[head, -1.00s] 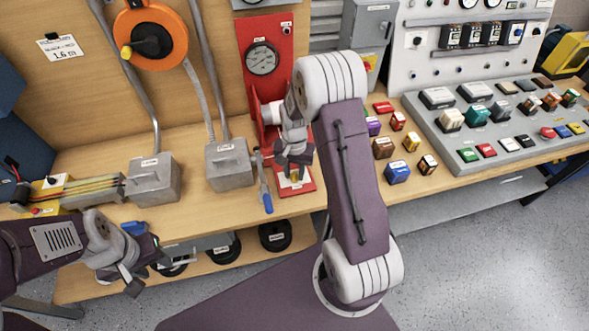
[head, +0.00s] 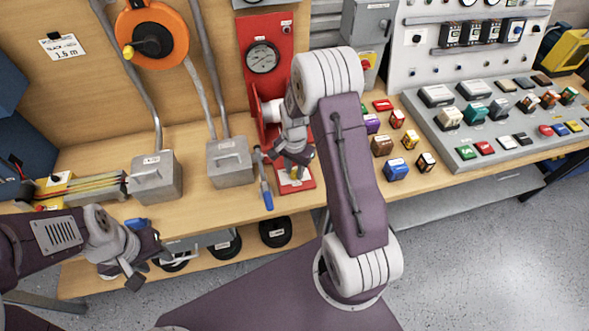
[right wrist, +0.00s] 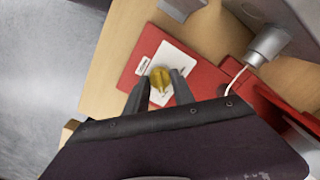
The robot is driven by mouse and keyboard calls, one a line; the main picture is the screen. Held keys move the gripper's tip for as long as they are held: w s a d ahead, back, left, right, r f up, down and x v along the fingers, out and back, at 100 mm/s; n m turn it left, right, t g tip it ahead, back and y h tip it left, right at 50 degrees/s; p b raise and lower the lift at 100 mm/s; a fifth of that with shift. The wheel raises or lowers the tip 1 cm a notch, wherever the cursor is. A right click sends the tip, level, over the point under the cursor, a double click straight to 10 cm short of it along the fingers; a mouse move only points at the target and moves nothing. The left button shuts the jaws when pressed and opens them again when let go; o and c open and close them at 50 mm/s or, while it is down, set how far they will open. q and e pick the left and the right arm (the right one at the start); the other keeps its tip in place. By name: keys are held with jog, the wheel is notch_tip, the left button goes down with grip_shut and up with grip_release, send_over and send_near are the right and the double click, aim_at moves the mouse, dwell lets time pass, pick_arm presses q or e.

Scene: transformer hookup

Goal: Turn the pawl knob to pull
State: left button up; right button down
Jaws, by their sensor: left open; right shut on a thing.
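The pawl knob (right wrist: 159,79) is a small yellow knob on a white label plate (right wrist: 168,58) fixed to a red base (right wrist: 143,47). In the right wrist view my right gripper (right wrist: 157,84) has its two dark fingers on either side of the knob, shut on it. In the head view the right gripper (head: 297,170) reaches down over the red base (head: 297,184), and the knob is mostly hidden under it. My left gripper (head: 140,272) is open and empty at the lower left, in front of the bench edge.
A blue-handled lever (head: 266,195) stands just left of the red base. Grey metal boxes (head: 229,165) sit further left on the bench. A red panel with a gauge (head: 262,59) rises behind. Several coloured blocks (head: 396,170) lie to the right of my right arm.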

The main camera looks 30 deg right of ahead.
aim_at(295, 172)
jog(key=c, duration=1.1)
grip_release()
jog(key=shift+o, duration=0.2)
notch_tip(295, 172, up, 9)
jog(key=shift+r, duration=0.1)
